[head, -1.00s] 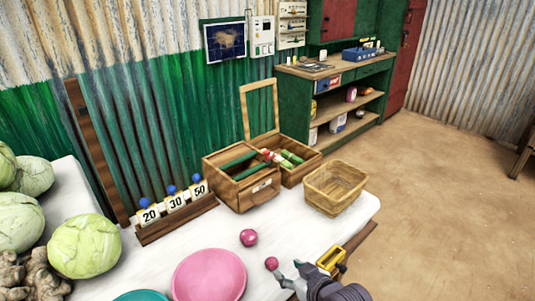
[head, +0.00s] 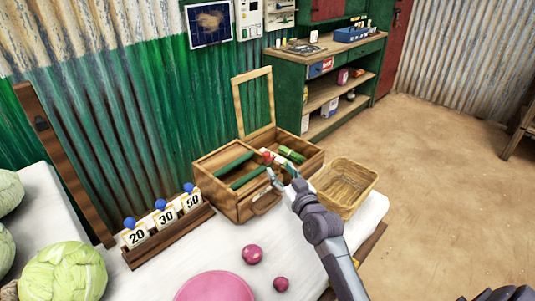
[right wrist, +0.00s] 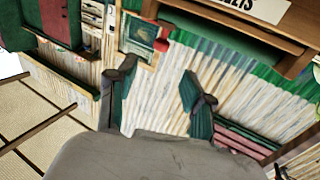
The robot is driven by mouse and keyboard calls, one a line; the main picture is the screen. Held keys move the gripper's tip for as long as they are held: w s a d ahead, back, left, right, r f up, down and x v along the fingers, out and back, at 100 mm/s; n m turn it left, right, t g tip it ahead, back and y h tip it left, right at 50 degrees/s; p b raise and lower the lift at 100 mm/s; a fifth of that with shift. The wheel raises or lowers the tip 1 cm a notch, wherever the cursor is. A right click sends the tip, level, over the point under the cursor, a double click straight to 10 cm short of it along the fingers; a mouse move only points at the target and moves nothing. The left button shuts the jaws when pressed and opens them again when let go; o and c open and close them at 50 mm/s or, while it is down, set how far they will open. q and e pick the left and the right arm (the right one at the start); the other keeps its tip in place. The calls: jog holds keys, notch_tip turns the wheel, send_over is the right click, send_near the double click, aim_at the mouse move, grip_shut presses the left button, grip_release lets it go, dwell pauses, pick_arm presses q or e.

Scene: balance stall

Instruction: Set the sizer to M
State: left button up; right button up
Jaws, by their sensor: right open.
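I cannot pick out a part marked as the sizer or a letter M in these views. An open wooden case (head: 222,204) stands on the white table, its lid frame raised at the back. It holds green rods (head: 247,178) and a small red and white piece (head: 267,156). My right gripper (head: 280,180) is open and empty, over the case's front right side by the handle. In the right wrist view its two fingers (right wrist: 157,92) are spread apart. A wooden edge with a partly cut-off label (right wrist: 255,8) shows above them. My left gripper is not in view.
A wicker basket (head: 345,186) stands right of the case. A rack with cards 20, 30 and 50 (head: 168,238) is at left. Two pink balls (head: 252,254) and a pink plate (head: 216,288) lie in front. Cabbages (head: 62,272) fill the left; a green workbench (head: 335,85) stands behind.

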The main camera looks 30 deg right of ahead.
aim_at(268, 155)
jog(key=w, duration=0.8)
jog(key=shift+d, duration=0.2)
jog(key=shift+w+f, duration=0.1)
jog(key=shift+w, duration=0.5)
jog(key=c, duration=0.4)
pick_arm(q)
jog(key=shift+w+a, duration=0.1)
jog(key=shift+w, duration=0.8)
pick_arm(e)
grip_shut()
